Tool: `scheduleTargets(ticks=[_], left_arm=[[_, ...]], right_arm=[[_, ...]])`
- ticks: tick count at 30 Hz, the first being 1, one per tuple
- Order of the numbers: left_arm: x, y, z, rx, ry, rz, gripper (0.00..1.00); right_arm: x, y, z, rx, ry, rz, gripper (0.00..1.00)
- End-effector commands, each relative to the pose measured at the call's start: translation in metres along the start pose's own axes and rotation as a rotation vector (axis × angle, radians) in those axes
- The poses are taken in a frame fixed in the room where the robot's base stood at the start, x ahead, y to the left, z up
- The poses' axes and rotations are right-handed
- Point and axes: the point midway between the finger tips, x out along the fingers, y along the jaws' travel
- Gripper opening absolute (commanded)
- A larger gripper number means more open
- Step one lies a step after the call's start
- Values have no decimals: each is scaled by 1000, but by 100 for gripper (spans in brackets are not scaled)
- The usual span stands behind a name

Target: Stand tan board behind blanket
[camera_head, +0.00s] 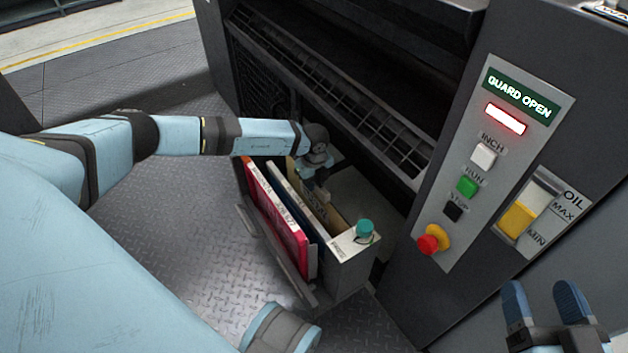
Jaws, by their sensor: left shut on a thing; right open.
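A grey open-topped bin (352,268) stands on the floor by the machine and holds upright flat sheets. A tan board (336,219) stands in it towards the machine side, partly hidden by my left gripper. My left gripper (323,193) reaches down into the bin and is shut on the tan board's upper edge. In front of the board are a dark blue sheet (314,241), which may be the blanket, a cream-edged panel (290,200) and a red panel (275,222). Their lower parts are hidden. My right gripper (546,300) is open and empty at the lower right.
A dark machine with slatted openings (330,90) rises behind the bin. Its control panel (495,150) reads GUARD OPEN and carries buttons and a red knob (432,240). A teal cap (364,229) sits at the bin's near corner. Patterned metal floor (170,240) is clear to the left.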

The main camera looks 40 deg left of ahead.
Motion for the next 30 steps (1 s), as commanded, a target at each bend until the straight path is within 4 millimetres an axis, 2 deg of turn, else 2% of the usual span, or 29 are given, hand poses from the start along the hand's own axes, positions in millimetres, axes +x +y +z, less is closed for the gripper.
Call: scheduleTargets(ticks=[12,13,16,17,27,30], left_arm=[[4,0,0,-1,-1,0,0],[4,0,0,-1,-1,0,23],[4,0,0,0,-1,0,46],[4,0,0,0,-1,0,51],[4,0,0,0,0,0,51],[-12,0,0,0,0,-2,51]], right_arm=[[0,0,-1,1,0,1,66],[0,0,-1,1,0,1,66],[0,0,-1,1,0,1,66],[0,0,-1,1,0,1,66],[0,0,-1,7,-1,-1,66],[-1,-1,-6,27,-17,-4,66]])
